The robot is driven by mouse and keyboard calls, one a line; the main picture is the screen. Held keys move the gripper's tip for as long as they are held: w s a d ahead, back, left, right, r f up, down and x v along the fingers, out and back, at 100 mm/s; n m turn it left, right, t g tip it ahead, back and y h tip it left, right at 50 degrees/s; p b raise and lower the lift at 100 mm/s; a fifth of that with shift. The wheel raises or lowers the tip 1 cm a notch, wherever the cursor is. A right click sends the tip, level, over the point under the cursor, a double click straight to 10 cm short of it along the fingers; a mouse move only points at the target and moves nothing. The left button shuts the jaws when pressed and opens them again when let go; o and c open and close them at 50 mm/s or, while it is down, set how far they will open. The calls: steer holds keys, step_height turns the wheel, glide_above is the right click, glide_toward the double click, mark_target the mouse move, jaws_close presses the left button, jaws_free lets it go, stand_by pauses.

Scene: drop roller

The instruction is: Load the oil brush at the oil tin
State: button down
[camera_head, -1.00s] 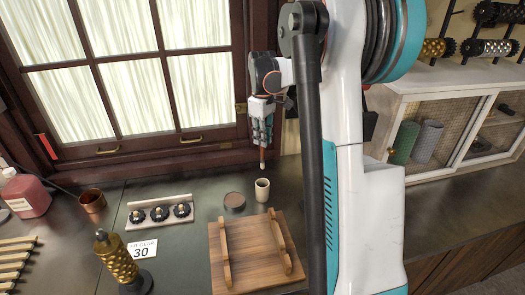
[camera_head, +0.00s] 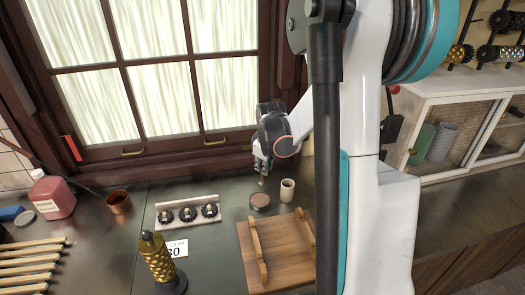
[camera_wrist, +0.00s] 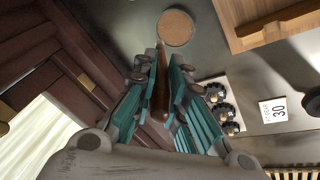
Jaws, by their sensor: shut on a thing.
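The oil brush, a thin brown wooden handle (camera_wrist: 160,95), is held between the teal fingers of my gripper (camera_wrist: 158,85). In the head view my gripper (camera_head: 263,165) points down, with the brush tip (camera_head: 262,182) just above and behind the round oil tin (camera_head: 260,202). The tin is low, with a brown top, and stands on the dark counter. In the wrist view the tin (camera_wrist: 175,27) lies just beyond the brush's far end. I cannot tell whether they touch; the bristles are not clear.
A cream cup (camera_head: 287,190) stands right of the tin. A wooden cradle (camera_head: 280,250) is in front. A rack with black knobs (camera_head: 188,213) and a gold patterned roller (camera_head: 158,260) are to the left. The window wall (camera_head: 140,150) is close behind.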

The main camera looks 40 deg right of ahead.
step_height(320, 180, down, 7)
steer(key=a+b, duration=0.1)
steer(key=b, duration=0.3)
stand_by(0.4)
steer(key=shift+s+f+b, duration=0.15)
steer(key=shift+f+b, duration=0.3)
steer(key=shift+b, duration=0.15)
stand_by(2.3)
step_height(320, 180, up, 7)
steer(key=p, duration=0.4)
stand_by(0.6)
stand_by(0.6)
